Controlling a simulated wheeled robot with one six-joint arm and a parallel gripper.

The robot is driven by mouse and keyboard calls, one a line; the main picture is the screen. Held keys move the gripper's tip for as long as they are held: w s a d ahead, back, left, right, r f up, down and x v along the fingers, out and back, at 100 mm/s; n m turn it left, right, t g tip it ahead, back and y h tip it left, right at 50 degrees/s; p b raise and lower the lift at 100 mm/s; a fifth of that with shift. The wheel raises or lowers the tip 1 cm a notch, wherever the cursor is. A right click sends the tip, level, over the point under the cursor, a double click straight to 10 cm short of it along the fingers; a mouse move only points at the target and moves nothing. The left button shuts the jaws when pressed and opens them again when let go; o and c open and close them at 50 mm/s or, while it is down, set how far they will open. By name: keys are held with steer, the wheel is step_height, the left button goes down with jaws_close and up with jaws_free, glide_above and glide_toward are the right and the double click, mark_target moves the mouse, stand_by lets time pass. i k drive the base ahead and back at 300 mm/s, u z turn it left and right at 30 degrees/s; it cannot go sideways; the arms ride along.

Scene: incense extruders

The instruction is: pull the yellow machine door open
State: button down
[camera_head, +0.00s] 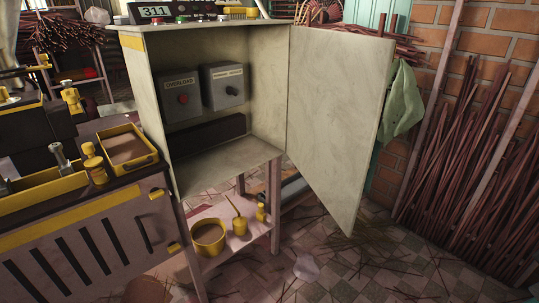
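A pale cream-yellow cabinet (215,45) stands in the middle on a stand. Its door (338,120) is swung wide open to the right, joined along the cabinet's right front edge. Inside are an overload box (181,97) with a red button and a grey box (224,86) with a dark knob. At the left, a machine has a pinkish slotted front panel (95,245) with a yellow strip and small yellow fittings (157,193); this panel looks shut. I cannot tell for sure which of the two is the task's door. My gripper is not in view.
A yellow tray (127,148) and jars (95,165) sit on the left machine. A lower shelf holds a yellow pot (208,237). Incense sticks (480,165) lean on the brick wall at right. Tiled floor (370,270) in front is strewn with sticks.

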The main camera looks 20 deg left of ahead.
mark_target(338, 82)
steer(key=u, duration=1.65)
steer(key=k, duration=0.85)
steer(key=z, duration=0.75)
steer(key=i, duration=0.5)
steer(key=u, duration=0.05)
